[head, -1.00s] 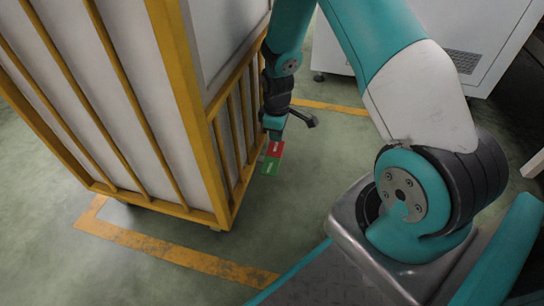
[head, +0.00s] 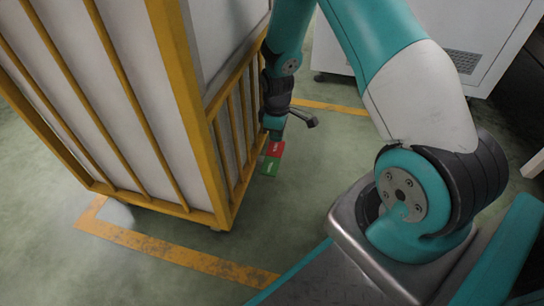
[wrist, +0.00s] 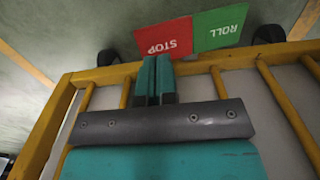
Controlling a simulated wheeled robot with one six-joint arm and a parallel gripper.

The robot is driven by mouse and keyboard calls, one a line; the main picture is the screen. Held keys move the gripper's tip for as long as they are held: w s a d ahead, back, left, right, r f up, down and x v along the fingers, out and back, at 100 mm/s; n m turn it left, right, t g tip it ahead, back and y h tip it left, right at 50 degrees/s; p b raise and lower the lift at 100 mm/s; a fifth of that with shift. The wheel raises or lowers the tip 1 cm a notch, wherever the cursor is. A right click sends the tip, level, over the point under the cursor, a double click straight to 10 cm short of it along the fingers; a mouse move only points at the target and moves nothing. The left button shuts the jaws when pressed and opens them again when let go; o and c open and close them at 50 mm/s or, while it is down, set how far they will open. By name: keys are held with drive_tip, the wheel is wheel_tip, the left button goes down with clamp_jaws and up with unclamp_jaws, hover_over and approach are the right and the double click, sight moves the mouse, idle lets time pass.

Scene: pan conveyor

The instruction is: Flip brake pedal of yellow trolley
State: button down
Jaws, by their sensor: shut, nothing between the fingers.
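The yellow trolley (head: 187,110) stands at the left with pale panels behind its yellow bars. In the wrist view the red half (wrist: 164,40) and green half (wrist: 219,27) lie beyond the yellow frame rail (wrist: 205,64). My gripper (head: 275,134) points down at the red half, and its fingers (wrist: 153,65) are closed and empty. The fingertips overlap the red half's near edge; I cannot tell whether they touch it.
Dark casters (wrist: 268,35) flank the pedal under the trolley. Yellow floor lines (head: 175,245) run around the trolley. A white cabinet (head: 500,45) stands at the back right. Open green floor lies between the trolley and my base.

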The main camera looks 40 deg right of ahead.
sight(276, 146)
drive_tip(key=shift+f+b, duration=0.8)
drive_tip(key=shift+f, duration=1.05)
idle(0.6)
drive_tip(key=shift+r, duration=0.1)
wheel_tip(276, 146, up, 7)
drive_tip(key=p, duration=0.7)
drive_tip(key=shift+s, duration=0.1)
idle(0.4)
